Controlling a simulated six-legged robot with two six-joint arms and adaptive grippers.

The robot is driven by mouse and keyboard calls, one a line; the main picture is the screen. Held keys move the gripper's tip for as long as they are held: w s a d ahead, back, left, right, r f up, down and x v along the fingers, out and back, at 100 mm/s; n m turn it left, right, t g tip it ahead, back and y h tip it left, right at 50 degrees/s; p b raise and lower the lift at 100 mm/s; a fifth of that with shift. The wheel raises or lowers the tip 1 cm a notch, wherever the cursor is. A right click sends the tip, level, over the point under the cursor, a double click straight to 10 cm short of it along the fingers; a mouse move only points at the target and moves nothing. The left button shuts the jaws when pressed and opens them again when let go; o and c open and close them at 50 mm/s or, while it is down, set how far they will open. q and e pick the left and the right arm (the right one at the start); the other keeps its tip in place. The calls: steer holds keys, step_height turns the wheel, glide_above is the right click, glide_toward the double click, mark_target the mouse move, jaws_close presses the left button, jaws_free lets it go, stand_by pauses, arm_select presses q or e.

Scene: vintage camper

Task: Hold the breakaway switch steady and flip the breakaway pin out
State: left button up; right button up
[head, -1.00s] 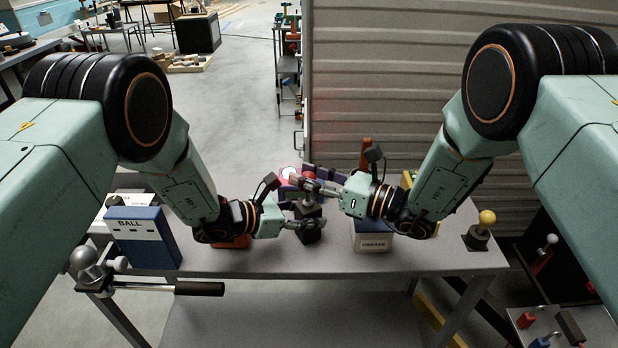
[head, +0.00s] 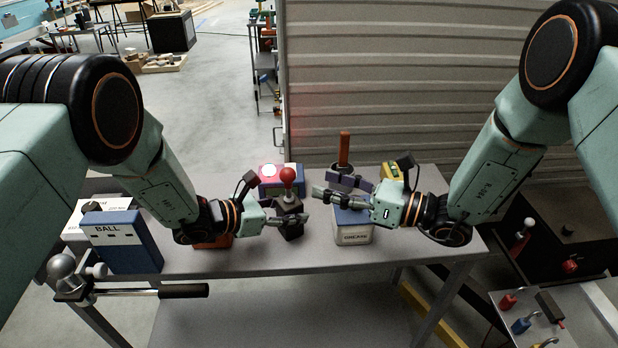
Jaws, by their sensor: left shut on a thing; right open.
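The breakaway switch appears to be the black block (head: 289,228) on the bench, with a grey collar on top. A red ball knob on a stem, apparently the breakaway pin (head: 288,175), stands roughly upright from it. My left gripper (head: 292,218) is shut on the block from the left, and its fingers hide part of it. My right gripper (head: 325,194) is open and empty, just right of the stem and apart from the red knob. Its fingers point left, above a blue-and-white box (head: 353,236).
A blue box marked BALL (head: 125,242) stands at the bench's left end. Behind the switch is a box with a lit red lamp (head: 268,171). An upright brown handle (head: 344,149) stands behind my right gripper. The bench front (head: 275,259) is clear.

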steer(key=shift+v, duration=1.25)
arm_select(q)
steer(key=o, duration=1.4)
steer(key=shift+c, duration=0.2)
steer(key=shift+a, duration=0.1)
